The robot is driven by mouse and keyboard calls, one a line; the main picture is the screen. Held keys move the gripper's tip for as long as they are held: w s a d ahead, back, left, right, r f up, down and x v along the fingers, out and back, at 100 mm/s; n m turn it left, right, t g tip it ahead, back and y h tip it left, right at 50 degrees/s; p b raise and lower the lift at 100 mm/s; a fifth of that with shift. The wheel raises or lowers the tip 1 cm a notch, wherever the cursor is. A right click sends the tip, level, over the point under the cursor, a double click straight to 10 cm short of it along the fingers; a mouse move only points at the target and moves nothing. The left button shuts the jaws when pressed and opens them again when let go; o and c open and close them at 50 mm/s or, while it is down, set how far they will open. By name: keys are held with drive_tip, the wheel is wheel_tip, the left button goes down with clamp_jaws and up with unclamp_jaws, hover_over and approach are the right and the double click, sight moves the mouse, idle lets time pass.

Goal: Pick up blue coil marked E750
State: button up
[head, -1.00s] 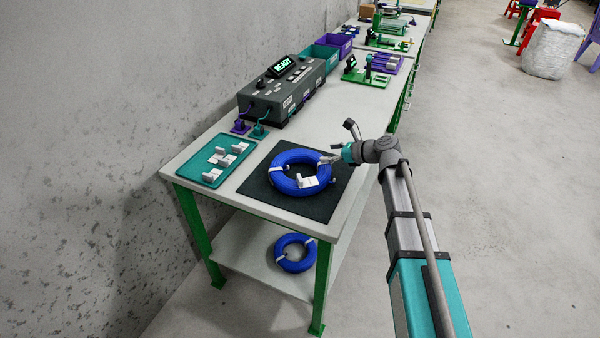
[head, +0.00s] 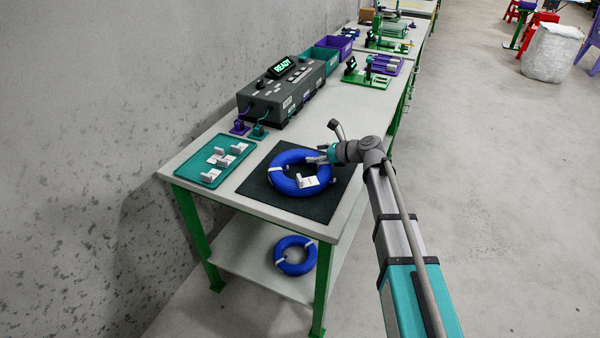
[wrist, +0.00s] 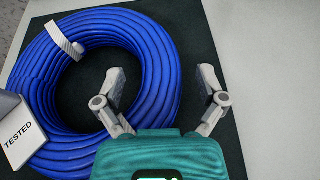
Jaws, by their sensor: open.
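A blue coil (head: 281,180) with white bands lies on a black mat (head: 318,211) on the bench. It fills the left of the wrist view (wrist: 55,85), where its tag reads TESTED; I cannot read E750 on it. My gripper (head: 316,155) is at the coil's right side. In the wrist view my gripper (wrist: 163,80) is open, one finger over the coil's hole and the other over the mat outside, with the coil's right side between them. I cannot tell whether they touch it. A second blue coil (head: 295,256) lies on the lower shelf, its marking unreadable.
A teal tray (head: 205,179) with small white parts is left of the mat. A grey tester (head: 290,95) showing READY stands behind, with teal and purple bins (head: 337,43) beyond. The wall is close on the left; the floor at right is open.

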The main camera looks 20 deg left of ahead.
drive_tip(key=shift+c, duration=0.2)
clamp_jaws()
idle(0.5)
